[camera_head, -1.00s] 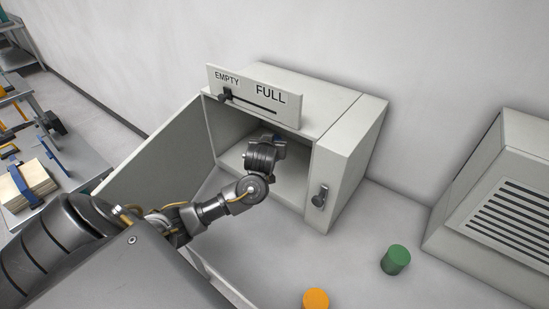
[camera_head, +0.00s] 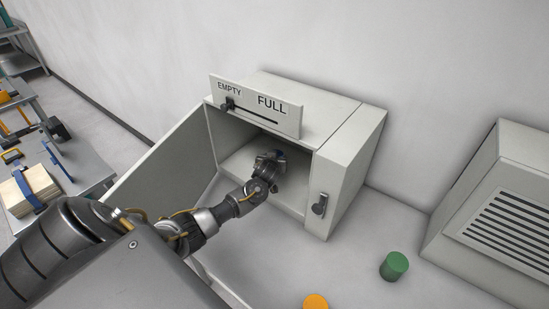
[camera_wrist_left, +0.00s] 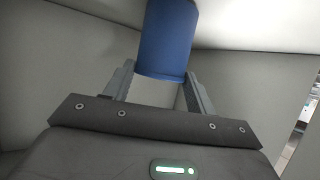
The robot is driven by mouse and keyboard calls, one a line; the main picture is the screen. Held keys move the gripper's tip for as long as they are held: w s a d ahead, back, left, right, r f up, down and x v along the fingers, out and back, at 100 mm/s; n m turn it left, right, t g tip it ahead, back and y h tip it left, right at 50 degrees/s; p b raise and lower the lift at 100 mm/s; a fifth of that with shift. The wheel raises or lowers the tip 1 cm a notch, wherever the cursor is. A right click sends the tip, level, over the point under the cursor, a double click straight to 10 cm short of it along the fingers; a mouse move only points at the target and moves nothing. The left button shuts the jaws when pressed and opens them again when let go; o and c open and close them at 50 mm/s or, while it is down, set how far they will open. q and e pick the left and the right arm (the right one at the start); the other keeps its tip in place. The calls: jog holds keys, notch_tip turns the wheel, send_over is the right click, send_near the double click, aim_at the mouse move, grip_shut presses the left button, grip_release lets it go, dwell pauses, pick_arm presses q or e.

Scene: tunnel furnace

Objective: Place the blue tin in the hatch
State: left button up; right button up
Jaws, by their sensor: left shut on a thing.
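The hatch (camera_head: 230,163) is a grey box with its door (camera_head: 168,160) swung open to the left. My left arm reaches in through the opening, and my left gripper (camera_head: 275,157) is inside the hatch. In the left wrist view the blue tin (camera_wrist_left: 168,40) is between the two fingers of my left gripper (camera_wrist_left: 160,88), which is shut on it. The tin's far end is cut off by the frame's top edge. Whether the tin touches the hatch floor cannot be told. My right gripper is not in view.
A sign (camera_head: 255,105) reading EMPTY and FULL, with a slider at the EMPTY end, is on top of the hatch. A latch handle (camera_head: 320,204) is on its right front. A green tin (camera_head: 394,266) and an orange tin (camera_head: 316,301) stand in front. A vented unit (camera_head: 505,210) stands right.

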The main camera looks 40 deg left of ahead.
pick_arm(q)
jog(key=shift+f, duration=0.15)
jog(key=shift+f, duration=0.15)
jog(key=o, duration=1.2)
jog(key=shift+c, duration=0.2)
